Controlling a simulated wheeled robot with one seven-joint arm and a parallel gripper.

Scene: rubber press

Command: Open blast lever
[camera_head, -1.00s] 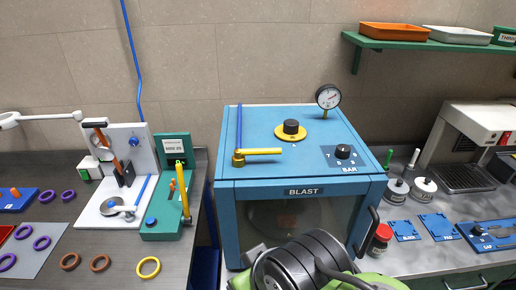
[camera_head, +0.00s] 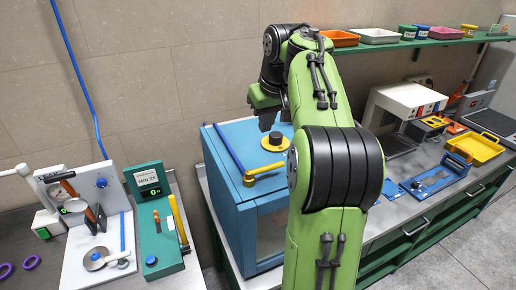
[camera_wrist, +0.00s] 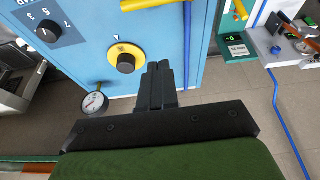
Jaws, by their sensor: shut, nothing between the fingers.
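The blue BLAST cabinet (camera_head: 225,172) stands left of my raised arm. Its yellow blast lever (camera_head: 265,172) lies across the front of the top, roughly along the front edge, at right angles to the blue pipe (camera_head: 229,148). In the wrist view, a yellow bar, apparently this lever (camera_wrist: 150,4), is cut by the top edge. My gripper (camera_head: 268,120) is above the back of the cabinet top, behind the lever and apart from it. In the wrist view its fingers (camera_wrist: 158,68) are together and empty, between the yellow-ringed dial (camera_wrist: 125,58) and the blue pipe (camera_wrist: 187,50).
A pressure gauge (camera_wrist: 94,103) stands near the gripper's side. A green device with a yellow handle (camera_head: 179,222) and a white press stand (camera_head: 100,240) are left of the cabinet. A green shelf (camera_head: 440,41) with trays is on the wall. My arm hides the cabinet's right part.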

